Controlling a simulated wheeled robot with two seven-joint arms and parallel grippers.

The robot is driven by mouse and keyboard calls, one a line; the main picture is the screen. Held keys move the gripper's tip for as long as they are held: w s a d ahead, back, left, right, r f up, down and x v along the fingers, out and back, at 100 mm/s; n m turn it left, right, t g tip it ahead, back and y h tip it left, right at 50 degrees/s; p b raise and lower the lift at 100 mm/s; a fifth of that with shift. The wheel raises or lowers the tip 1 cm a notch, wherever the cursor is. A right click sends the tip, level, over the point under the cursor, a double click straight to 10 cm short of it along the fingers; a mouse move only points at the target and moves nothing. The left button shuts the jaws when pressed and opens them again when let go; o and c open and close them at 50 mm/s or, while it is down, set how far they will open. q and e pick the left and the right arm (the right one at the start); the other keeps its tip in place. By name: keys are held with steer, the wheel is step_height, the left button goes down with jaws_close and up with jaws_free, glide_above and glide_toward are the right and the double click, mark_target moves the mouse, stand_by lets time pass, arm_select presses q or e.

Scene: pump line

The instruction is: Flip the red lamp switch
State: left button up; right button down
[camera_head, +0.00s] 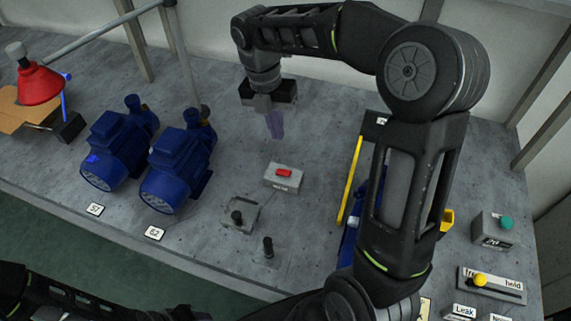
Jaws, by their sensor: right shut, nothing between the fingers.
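A small grey box (282,181) with a red rocker switch (284,173) on top sits on the grey bench near the middle of the picture. Its front label is too small to read. A lamp with a red shade (38,86) stands at the far left. My right gripper (275,127) points down, shut and empty, above and behind the switch box in the picture. It is apart from the switch. Parts of my left arm show along the bottom edge, but its gripper is not in view.
Two blue pumps (116,147) (179,168) stand to the left. In front of the switch box are a grey plate with a black knob (238,216) and a small black peg (268,247). A box with a green button (506,223) and a yellow-knobbed slider (481,280) are at right.

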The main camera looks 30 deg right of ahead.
mark_target(289, 173)
steer(key=shift+s+r, duration=0.1)
steer(key=shift+r, duration=0.7)
steer(key=shift+f, duration=0.1)
steer(key=f, duration=0.4)
steer(key=s+d+f+p, duration=0.1)
steer(key=f, duration=0.4)
steer(key=s+f, duration=0.1)
steer(key=f, duration=0.3)
steer(key=shift+d+f+p, duration=0.25)
steer(key=shift+p, duration=0.05)
steer(key=shift+f, duration=0.1)
